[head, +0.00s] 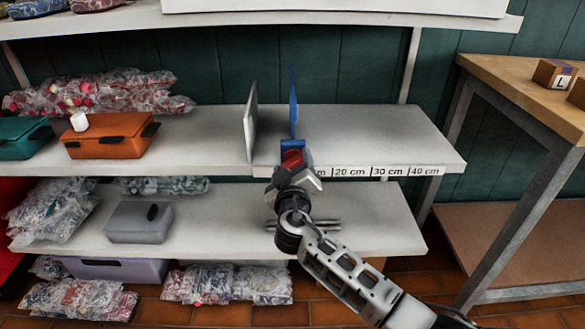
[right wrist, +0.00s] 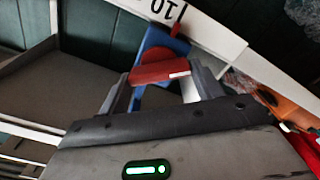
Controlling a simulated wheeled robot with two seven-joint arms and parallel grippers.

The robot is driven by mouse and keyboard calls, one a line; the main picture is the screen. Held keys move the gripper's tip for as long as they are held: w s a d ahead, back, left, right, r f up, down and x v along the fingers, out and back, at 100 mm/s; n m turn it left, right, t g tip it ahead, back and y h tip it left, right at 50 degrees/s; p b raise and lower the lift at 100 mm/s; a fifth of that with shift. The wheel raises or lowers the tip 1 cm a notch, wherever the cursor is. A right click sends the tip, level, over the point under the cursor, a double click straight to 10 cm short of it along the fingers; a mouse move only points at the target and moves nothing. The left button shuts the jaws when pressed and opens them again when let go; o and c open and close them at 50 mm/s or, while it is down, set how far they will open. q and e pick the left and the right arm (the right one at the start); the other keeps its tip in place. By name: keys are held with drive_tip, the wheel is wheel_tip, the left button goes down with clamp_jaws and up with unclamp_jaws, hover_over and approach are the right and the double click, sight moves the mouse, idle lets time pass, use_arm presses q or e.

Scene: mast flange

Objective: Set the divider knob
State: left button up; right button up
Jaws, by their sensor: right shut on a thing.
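The blue divider (head: 293,105) stands upright on the middle shelf, seen nearly edge-on. Its blue base sits at the shelf's front edge and bears the red knob (head: 291,157). My right gripper (head: 292,168) is at that front edge, shut on the red knob. In the right wrist view the red knob (right wrist: 160,72) lies between the two fingers, with the blue divider part (right wrist: 163,45) behind it. The scale strip (head: 375,172) reads 20, 30 and 40 cm; my gripper hides its left part. My left gripper is not in view.
A whitish upright panel (head: 251,120) stands just left of the blue divider. An orange case (head: 110,137) and bagged goods fill the left of the middle shelf (head: 390,135); its right part is bare. A wooden table (head: 520,85) stands at the right.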

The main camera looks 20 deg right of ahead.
drive_tip(key=n, duration=0.3)
drive_tip(key=shift+n, duration=0.4)
drive_tip(key=n+p, duration=0.1)
drive_tip(key=n, duration=0.2)
drive_tip(key=shift+a, duration=0.1)
drive_tip(key=shift+f+n, duration=0.1)
drive_tip(key=shift+n, duration=0.8)
drive_tip(key=shift+n+p, duration=0.3)
drive_tip(key=shift+n, duration=0.4)
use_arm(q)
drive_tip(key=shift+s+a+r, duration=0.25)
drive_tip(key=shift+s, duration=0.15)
use_arm(e)
drive_tip(key=shift+f, duration=0.1)
drive_tip(key=shift+n, duration=0.3)
drive_tip(key=o, duration=1)
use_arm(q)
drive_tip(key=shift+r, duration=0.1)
use_arm(e)
drive_tip(key=shift+s, duration=0.1)
